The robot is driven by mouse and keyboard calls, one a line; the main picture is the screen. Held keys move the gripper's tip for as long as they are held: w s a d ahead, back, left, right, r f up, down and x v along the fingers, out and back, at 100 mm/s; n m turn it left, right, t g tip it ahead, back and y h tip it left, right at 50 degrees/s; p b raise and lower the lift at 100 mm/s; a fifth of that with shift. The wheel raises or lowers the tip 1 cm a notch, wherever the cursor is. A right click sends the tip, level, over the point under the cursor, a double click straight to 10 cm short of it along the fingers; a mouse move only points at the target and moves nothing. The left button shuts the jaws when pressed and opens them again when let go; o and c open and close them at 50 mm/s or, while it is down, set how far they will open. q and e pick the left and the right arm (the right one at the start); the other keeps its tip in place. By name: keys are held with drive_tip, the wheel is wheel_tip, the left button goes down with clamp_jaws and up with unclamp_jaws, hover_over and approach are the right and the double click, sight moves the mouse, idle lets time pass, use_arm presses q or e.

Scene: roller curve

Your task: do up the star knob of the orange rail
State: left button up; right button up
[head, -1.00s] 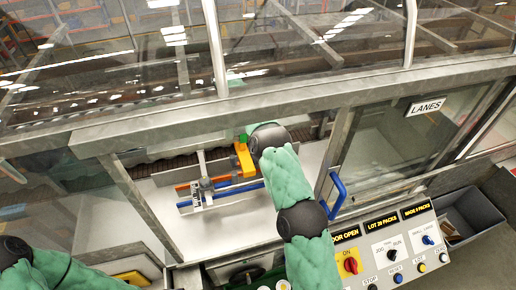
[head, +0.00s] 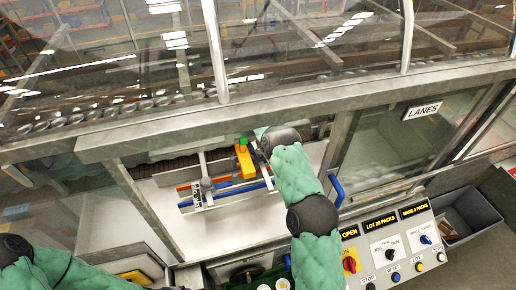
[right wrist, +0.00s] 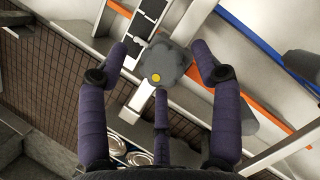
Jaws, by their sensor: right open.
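The orange rail (head: 222,184) lies inside the open guard, beside a blue rail (head: 232,194). In the right wrist view the orange rail (right wrist: 240,94) runs diagonally behind the grey star knob (right wrist: 170,58), which has a yellow spot. My right gripper (right wrist: 160,52) is open, its dark fingers on either side of the knob in that view with gaps showing; the remaining distance is unclear. In the head view this gripper (head: 258,150) is mostly hidden by my arm, near a yellow block with a green top (head: 245,162). My left gripper is out of view.
A metal frame surrounds the opening, with a blue door handle (head: 337,190) at its right. A control panel (head: 392,250) stands in front, beside a grey bin (head: 468,214). Metal cans (right wrist: 132,155) lie near the brown conveyor (right wrist: 70,90).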

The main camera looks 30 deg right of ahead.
drive_tip(key=shift+s+f, duration=0.1)
drive_tip(key=shift+f, duration=0.1)
drive_tip(key=shift+c, duration=0.3)
drive_tip(key=c, duration=1)
drive_tip(key=shift+d+f+m+g+b, duration=0.1)
drive_tip(key=shift+f+m+g+b, duration=0.15)
drive_tip(key=shift+m+b, duration=0.4)
drive_tip(key=shift+r+m+y+b, duration=0.15)
drive_tip(key=shift+m+y+b, duration=0.15)
drive_tip(key=shift+m+b, duration=0.05)
